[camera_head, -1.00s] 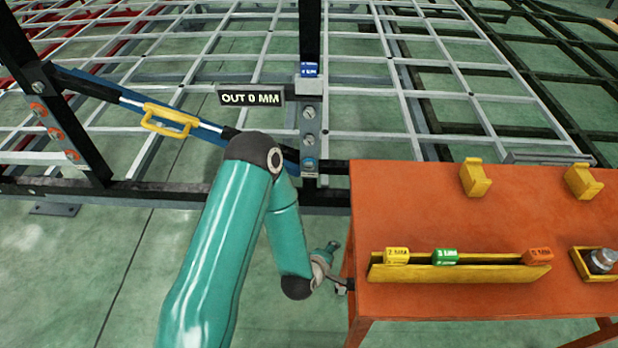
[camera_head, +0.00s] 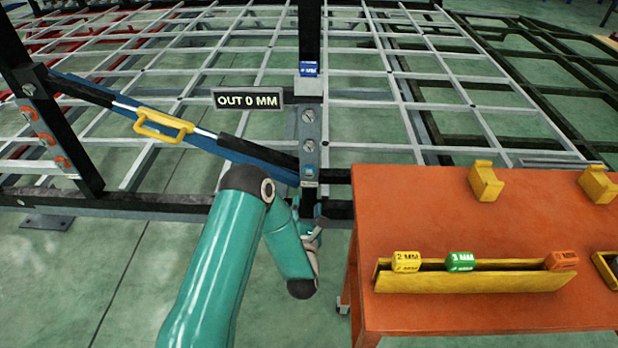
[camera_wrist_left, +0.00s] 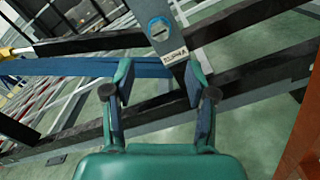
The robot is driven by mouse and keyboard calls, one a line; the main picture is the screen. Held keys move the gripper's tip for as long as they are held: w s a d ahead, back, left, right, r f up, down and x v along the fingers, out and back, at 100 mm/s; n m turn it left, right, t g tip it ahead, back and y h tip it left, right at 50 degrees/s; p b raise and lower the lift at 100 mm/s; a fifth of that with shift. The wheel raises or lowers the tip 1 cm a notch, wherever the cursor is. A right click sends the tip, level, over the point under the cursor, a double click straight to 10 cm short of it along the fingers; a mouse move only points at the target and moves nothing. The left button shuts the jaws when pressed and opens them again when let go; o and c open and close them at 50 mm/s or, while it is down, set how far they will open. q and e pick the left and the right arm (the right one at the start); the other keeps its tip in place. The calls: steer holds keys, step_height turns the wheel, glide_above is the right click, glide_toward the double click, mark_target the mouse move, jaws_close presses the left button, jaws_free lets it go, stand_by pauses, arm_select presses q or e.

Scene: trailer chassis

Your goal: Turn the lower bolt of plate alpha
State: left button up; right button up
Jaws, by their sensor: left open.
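A grey plate (camera_head: 309,130) with slotted bolts is fixed on the black upright post. I take it for plate alpha; its label is too small to read surely. Its lower bolt (camera_head: 309,173) has a blue ring and also shows in the left wrist view (camera_wrist_left: 159,30), above a small label. My left gripper (camera_wrist_left: 158,85) is open and empty, its two fingers apart, below the bolt and not touching it. In the head view my left gripper (camera_head: 311,226) is partly hidden behind my arm, beneath the plate. My right gripper is not in view.
An orange table (camera_head: 480,225) with a yellow rack (camera_head: 470,280) of labelled blocks stands close on the right. A turnbuckle with a yellow body (camera_head: 160,127) slants left of the plate. A sign (camera_head: 247,99) reads "OUT 0 MM". Black chassis beams run behind my arm.

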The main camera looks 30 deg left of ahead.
mark_target(309, 176)
arm_select(q)
steer(key=x, duration=1.1)
steer(key=shift+w+a, duration=0.1)
steer(key=shift+w, duration=0.3)
jaws_close()
